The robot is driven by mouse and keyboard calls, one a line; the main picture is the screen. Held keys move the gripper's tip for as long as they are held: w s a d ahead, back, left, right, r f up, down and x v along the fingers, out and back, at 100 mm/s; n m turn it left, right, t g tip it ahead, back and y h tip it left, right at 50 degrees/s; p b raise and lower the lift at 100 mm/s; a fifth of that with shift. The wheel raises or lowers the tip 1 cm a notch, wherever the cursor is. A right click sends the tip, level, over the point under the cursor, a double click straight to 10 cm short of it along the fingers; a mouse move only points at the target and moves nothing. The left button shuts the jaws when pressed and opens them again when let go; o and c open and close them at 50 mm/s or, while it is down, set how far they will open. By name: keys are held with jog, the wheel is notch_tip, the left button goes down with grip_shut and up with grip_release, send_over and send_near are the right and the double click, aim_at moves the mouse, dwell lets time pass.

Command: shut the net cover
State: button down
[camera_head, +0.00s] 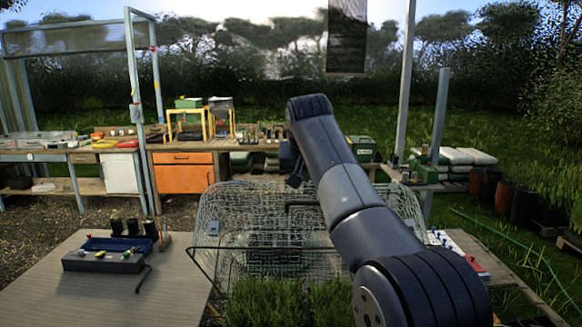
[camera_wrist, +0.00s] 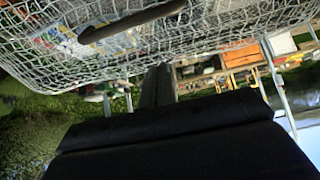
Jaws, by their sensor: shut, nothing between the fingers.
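The net cover (camera_head: 250,218) is a wire mesh with rounded corners. In the head view it stands raised behind and above green seedlings (camera_head: 265,302), its right part hidden by my arm. A dark bar handle (camera_head: 303,205) crosses its upper middle. In the wrist view the mesh (camera_wrist: 225,32) fills the top, with the brown handle (camera_wrist: 130,22) in front of it. My gripper (camera_wrist: 157,85) is shut and empty, close to the mesh and apart from the handle in that view. I cannot tell if it touches the mesh. In the head view my arm mostly hides it.
At left a table (camera_head: 45,285) bears a dark tray (camera_head: 105,262) with small coloured items and black pots. A long bench (camera_head: 155,150) with an orange cabinet (camera_head: 183,180) stands behind. A post (camera_head: 438,140) and a board with pins (camera_head: 460,250) are at right.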

aim_at(304, 190)
jog(key=x, duration=0.3)
jog(key=shift+w+d+f, duration=0.15)
jog(key=shift+w+f, duration=0.05)
jog(key=shift+f, duration=0.05)
jog(key=s, duration=0.3)
jog(key=shift+f, duration=0.35)
jog(key=shift+s+f, duration=0.1)
jog(key=shift+f, duration=0.1)
jog(key=shift+s+f+b, duration=0.1)
jog(key=shift+s+b, duration=0.2)
jog(key=shift+s, duration=0.05)
jog(key=shift+f, duration=0.1)
